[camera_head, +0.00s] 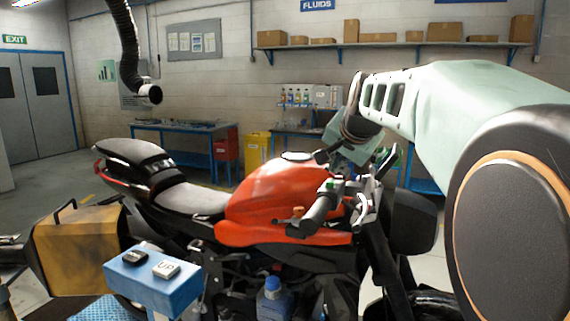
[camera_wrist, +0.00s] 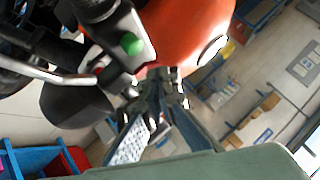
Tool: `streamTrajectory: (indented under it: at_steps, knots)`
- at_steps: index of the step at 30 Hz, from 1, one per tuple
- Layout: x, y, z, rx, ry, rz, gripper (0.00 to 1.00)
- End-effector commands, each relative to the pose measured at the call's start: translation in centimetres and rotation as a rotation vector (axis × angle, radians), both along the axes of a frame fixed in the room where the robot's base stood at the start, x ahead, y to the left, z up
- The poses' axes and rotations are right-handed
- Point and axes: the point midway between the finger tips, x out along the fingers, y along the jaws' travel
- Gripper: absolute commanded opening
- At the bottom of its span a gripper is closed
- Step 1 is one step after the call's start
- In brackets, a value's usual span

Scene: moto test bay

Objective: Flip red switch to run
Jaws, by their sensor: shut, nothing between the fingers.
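The orange motorcycle (camera_head: 285,190) stands in the middle of the head view, its front to the right. Its near handlebar grip (camera_head: 318,215) has a small green part and a small orange-red part by it; I cannot tell whether either is the red switch. My gripper (camera_head: 352,150) is above the handlebars, partly hidden by my wrist. In the wrist view my gripper (camera_wrist: 158,78) is shut and empty, just beside a handlebar control housing with a round green button (camera_wrist: 131,44). No red switch stands out clearly there, and contact cannot be told.
A blue control box (camera_head: 155,283) with two buttons stands at the front left, beside a worn yellow case (camera_head: 80,250). A silver lever (camera_wrist: 45,70) and the orange tank (camera_wrist: 180,40) are close to my fingers. Blue workbenches line the back.

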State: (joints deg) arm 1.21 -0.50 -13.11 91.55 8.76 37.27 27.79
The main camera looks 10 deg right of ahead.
Motion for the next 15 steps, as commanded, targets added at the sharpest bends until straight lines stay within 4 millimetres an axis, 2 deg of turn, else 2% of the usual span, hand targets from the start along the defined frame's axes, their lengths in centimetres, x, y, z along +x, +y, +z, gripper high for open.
streamTrajectory:
  at_steps: [15]
  knots:
    - [0.44,0.72,-0.85,-0.111,0.079,0.000,0.00]
